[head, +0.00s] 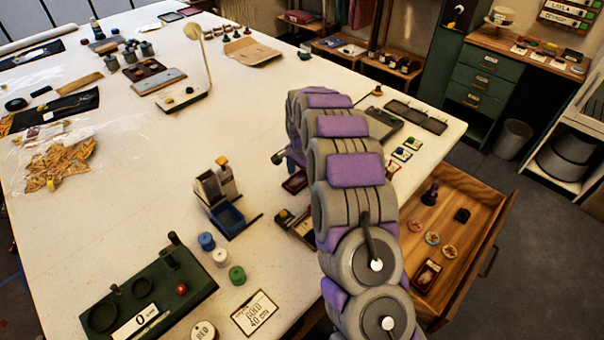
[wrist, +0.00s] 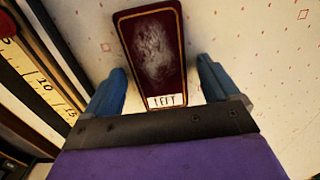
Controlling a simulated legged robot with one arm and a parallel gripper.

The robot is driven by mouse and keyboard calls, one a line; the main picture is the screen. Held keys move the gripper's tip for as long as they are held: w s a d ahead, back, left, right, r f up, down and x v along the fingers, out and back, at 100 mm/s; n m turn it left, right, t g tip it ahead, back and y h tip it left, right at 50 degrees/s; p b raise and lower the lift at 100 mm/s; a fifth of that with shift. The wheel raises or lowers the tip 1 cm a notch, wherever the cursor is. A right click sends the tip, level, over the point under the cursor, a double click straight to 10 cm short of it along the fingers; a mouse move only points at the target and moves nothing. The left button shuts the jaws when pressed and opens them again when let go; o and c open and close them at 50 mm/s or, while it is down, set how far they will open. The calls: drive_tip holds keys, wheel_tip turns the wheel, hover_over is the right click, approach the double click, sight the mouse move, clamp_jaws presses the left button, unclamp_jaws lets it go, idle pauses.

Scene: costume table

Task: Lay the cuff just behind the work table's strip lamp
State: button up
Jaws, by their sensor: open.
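A flat dark red piece with a gold border and a white label, which looks like the cuff (wrist: 153,45), lies on the pale patterned tabletop in the wrist view. My gripper (wrist: 163,74) is open, its two blue fingers on either side of the label end, not touching it. In the head view a dark red piece (head: 295,182) shows beside my arm, which partly hides it and my gripper. A lamp with a thin post and round head (head: 193,32) stands farther back. A long pale bar (head: 30,42) lies along the far left edge; I cannot tell which is the strip lamp.
A yellow ruler (wrist: 45,88) lies left of my gripper. A small holder with a blue tray (head: 228,217), spools (head: 220,257) and a green tray (head: 135,300) stand left of my arm. An open wooden drawer (head: 480,200) juts out right. The table's middle is mostly clear.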

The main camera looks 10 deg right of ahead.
sight(302, 177)
wheel_tip(302, 177, up, 12)
drive_tip(key=p, duration=0.2)
drive_tip(key=s+r+n, duration=0.2)
drive_tip(key=s+r, duration=0.4)
drive_tip(key=s, duration=0.2)
drive_tip(key=s+a+r+n, duration=0.2)
drive_tip(key=s+r+n, duration=0.25)
drive_tip(key=s, duration=0.95)
drive_tip(key=s+d+n+g, duration=0.1)
drive_tip(key=s+n, duration=0.3)
drive_tip(key=s, duration=2.2)
drive_tip(key=shift+s+d+f+n+g, duration=0.25)
drive_tip(key=shift+f+n+g, duration=0.1)
drive_tip(key=shift+g, duration=0.05)
